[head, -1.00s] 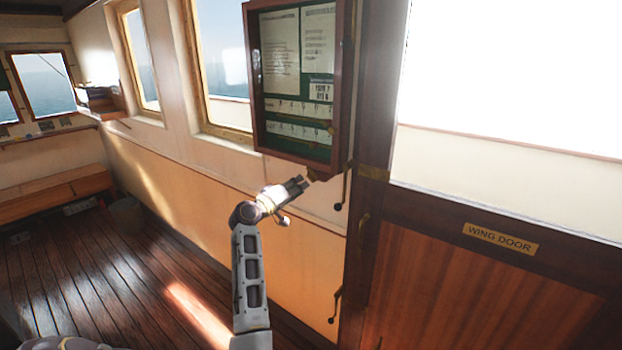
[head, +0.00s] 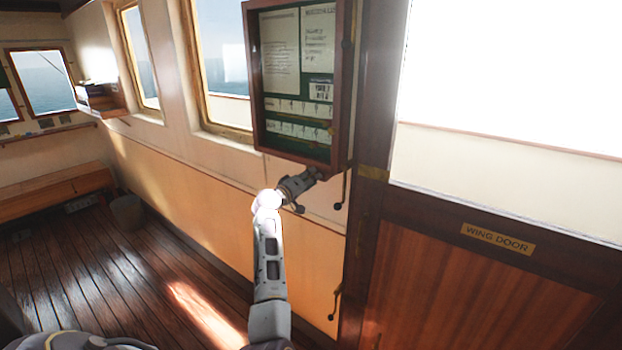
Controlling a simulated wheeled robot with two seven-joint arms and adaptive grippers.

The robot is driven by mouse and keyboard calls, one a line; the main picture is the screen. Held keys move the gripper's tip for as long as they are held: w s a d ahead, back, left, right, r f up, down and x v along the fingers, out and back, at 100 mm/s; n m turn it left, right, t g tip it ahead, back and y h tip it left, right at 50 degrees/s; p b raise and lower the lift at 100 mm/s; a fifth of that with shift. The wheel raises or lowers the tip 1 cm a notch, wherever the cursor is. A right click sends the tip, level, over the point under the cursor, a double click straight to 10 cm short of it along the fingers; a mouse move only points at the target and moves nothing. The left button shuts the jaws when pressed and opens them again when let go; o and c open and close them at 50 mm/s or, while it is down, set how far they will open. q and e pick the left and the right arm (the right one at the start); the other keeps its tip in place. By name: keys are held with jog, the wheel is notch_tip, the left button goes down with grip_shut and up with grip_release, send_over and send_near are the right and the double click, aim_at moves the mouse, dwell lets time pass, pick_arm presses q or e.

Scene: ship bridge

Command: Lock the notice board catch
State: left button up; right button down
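The notice board (head: 297,150) is a wooden-framed case with papers and a green backing, fixed to the wall between the window and the door post. A small brass-coloured piece (head: 332,131) shows on the right side of its frame; I cannot tell whether it is the catch or how it is set. My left gripper (head: 316,174) is at the board's lower right corner, just under the bottom edge. Its fingertips are small and partly merge with the frame, so I cannot tell whether they are open or touching. My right gripper is not in view.
The wing door (head: 470,290) with its label (head: 498,239) stands to the right of the post. Dark hooked handles (head: 336,303) lie along the post's left side. A wooden bench (head: 55,190) is at the far left.

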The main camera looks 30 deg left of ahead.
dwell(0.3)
pick_arm(q)
grip_shut()
